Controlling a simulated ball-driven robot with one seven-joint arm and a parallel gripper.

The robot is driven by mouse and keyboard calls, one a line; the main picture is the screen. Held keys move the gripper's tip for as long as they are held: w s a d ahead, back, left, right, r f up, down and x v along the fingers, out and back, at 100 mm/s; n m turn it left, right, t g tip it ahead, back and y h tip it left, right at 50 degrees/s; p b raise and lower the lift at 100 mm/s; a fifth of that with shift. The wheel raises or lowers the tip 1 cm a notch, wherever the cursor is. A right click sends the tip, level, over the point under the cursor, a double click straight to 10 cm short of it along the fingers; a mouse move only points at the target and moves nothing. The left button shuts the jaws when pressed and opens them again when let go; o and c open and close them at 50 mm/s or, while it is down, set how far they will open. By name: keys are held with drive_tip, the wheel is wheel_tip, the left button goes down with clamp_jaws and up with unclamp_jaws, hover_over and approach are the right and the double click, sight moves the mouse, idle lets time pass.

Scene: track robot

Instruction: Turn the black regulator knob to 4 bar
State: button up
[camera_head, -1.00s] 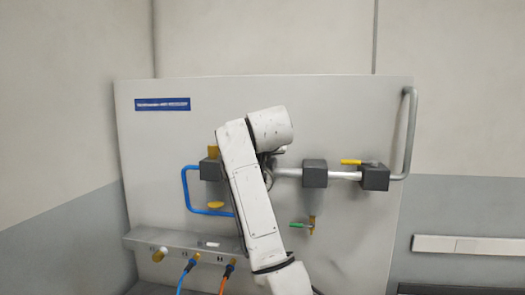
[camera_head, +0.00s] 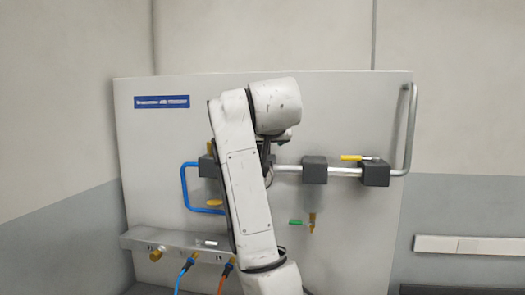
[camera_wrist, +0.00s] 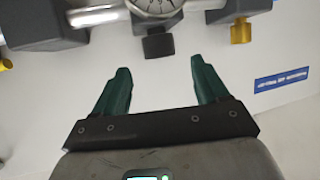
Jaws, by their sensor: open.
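The black regulator knob (camera_wrist: 158,46) shows in the wrist view at top centre, directly under the round gauge (camera_wrist: 155,6). My gripper (camera_wrist: 160,68) is open, with its two green fingers pointing toward the knob. The knob lies just beyond the fingertips and roughly midway between them; the fingers look apart from it. The gauge is cut off by the top edge, and its reading is too small to tell. In the head view my arm covers the knob and most of the gauge.
A grey block with a yellow-handled valve (camera_head: 375,173) sits on the pipe at right, beside another grey block (camera_head: 314,170). A green-handled valve (camera_head: 296,223) hangs below. A blue pipe (camera_head: 184,188) and a ledge with hoses (camera_head: 150,240) are at left.

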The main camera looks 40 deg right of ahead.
drive_tip(key=shift+v, duration=1.55)
